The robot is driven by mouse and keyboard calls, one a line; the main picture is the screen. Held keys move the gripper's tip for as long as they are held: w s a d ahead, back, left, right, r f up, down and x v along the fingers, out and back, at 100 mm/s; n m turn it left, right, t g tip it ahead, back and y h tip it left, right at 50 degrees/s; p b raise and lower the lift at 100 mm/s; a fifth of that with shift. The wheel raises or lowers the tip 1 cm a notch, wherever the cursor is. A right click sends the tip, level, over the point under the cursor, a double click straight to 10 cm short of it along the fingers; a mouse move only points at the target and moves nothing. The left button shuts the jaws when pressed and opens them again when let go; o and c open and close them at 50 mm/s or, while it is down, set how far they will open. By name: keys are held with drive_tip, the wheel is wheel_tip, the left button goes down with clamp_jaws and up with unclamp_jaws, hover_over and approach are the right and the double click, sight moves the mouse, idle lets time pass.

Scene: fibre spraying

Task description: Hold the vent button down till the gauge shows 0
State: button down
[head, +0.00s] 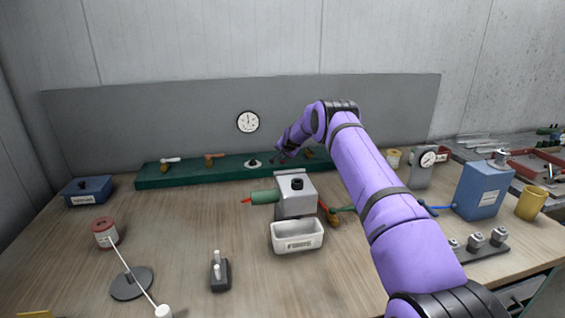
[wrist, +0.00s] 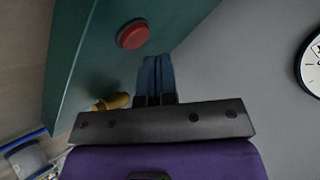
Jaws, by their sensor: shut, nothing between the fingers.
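A round red button (wrist: 132,35) shows on a green face in the wrist view. My gripper (wrist: 155,75) is shut and empty, its fingers to the right of and below the button in that picture and apart from it. A round white dial (head: 248,122) hangs on the grey back panel; a second dial (head: 428,158) sits on a grey stand. I cannot read either one. A dial is cut off in the wrist view (wrist: 313,65).
A grey machine (head: 297,201) with a green nozzle and a white tray (head: 297,248) stand in front. A blue box (head: 484,190) is at right.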

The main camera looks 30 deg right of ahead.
sight(284, 161)
drive_tip(key=shift+f, duration=0.4)
drive_tip(key=shift+f, duration=0.45)
idle(2.9)
drive_tip(key=shift+r, duration=0.1)
idle(1.1)
drive_tip(key=shift+r, duration=0.75)
drive_tip(key=shift+r, duration=0.1)
drive_tip(key=shift+r, duration=2.45)
